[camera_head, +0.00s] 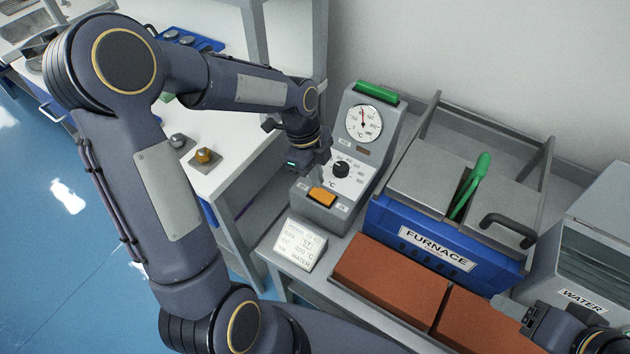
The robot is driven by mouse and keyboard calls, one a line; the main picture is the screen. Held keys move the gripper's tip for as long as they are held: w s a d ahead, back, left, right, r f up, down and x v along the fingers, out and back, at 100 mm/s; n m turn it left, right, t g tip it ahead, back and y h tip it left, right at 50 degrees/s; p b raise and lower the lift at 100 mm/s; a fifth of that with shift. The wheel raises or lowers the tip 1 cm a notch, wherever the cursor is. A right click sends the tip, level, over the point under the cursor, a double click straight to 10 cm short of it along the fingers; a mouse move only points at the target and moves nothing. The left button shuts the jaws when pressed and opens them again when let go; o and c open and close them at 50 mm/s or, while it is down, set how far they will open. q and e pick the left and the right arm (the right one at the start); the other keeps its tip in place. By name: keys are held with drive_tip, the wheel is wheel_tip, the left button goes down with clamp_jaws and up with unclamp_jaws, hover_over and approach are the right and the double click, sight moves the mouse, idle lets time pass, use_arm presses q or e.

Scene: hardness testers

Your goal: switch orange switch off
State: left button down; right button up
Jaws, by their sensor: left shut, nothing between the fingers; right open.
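The orange switch (322,197) sits on the low front step of a grey control box (369,158), which has a round dial gauge (364,123) and a black knob (341,169). My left gripper (324,178) is shut and points down just above and behind the orange switch. Its fingertips are small in the picture; I cannot tell whether they touch the switch. My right gripper (508,306) is open at the lower right, over the red-brown bricks and far from the switch.
A water container (590,262) is at the far right. A white table (225,165) is on the left.

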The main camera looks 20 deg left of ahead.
sight(316, 191)
use_arm(q)
drive_tip(key=shift+a+f, duration=0.15)
drive_tip(key=shift+f, duration=1.05)
drive_tip(key=shift+a+f+b, duration=0.25)
drive_tip(key=shift+f+b, duration=0.25)
drive_tip(key=shift+f, duration=0.1)
drive_tip(key=shift+r, duration=0.1)
drive_tip(key=shift+d+r, duration=0.1)
drive_tip(key=shift+d+r+p, duration=0.25)
drive_tip(key=shift+d+p, duration=0.05)
drive_tip(key=shift+d, duration=0.35)
drive_tip(key=shift+r, duration=0.1)
